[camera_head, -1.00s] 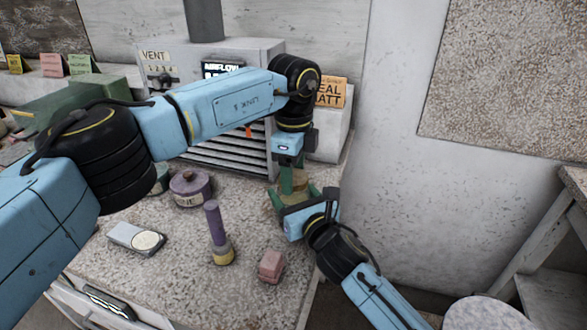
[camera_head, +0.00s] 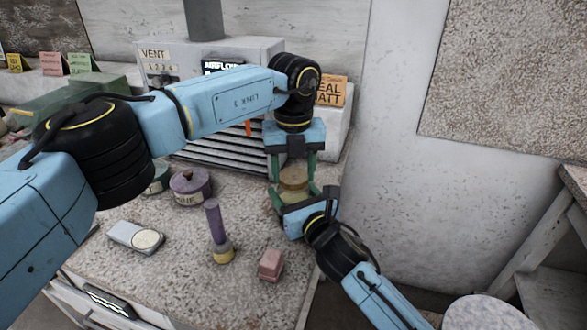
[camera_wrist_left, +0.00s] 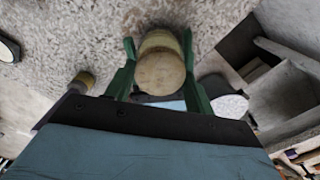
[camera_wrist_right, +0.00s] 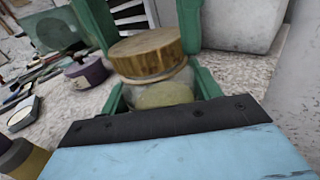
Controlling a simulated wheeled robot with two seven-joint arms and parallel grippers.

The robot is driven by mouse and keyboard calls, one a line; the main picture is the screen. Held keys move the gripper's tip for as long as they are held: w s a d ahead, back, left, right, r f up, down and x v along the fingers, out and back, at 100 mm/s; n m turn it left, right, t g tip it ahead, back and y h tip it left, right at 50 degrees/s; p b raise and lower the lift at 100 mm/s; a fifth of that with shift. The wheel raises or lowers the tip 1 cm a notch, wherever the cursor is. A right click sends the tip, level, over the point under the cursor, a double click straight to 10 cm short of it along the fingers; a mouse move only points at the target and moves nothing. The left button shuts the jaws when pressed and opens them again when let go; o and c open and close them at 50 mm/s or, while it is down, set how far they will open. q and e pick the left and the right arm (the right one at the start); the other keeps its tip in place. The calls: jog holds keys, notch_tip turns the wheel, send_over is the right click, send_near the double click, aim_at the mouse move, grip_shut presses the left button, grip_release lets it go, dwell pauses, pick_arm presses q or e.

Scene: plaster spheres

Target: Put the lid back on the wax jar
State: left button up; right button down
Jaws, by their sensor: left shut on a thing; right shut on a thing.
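The wax jar (camera_wrist_right: 162,94) is a clear glass jar with pale yellow wax low inside, standing near the right end of the worktop. Its round wooden lid (camera_wrist_right: 148,52) sits on the jar's mouth and looks about level; whether it is fully seated I cannot tell. My left gripper (camera_head: 293,170) points down from above, its green fingers shut on the lid from both sides. In the left wrist view the lid (camera_wrist_left: 160,75) lies between those fingers. My right gripper (camera_head: 292,194) is shut around the jar's body from the front, hiding much of it in the head view.
A purple-lidded pot (camera_head: 190,186), a purple-handled tool (camera_head: 217,230), a pink block (camera_head: 271,264) and a grey device with a round pale disc (camera_head: 137,238) stand to the left and front. A vented grey box (camera_head: 215,145) is behind. The worktop's right edge is close.

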pick_arm(q)
jog(key=m, duration=2)
jog(key=shift+m, duration=0.3)
jog(key=m, duration=0.3)
jog(key=shift+m, duration=0.4)
jog(key=o, duration=1.2)
jog(key=shift+c, duration=0.2)
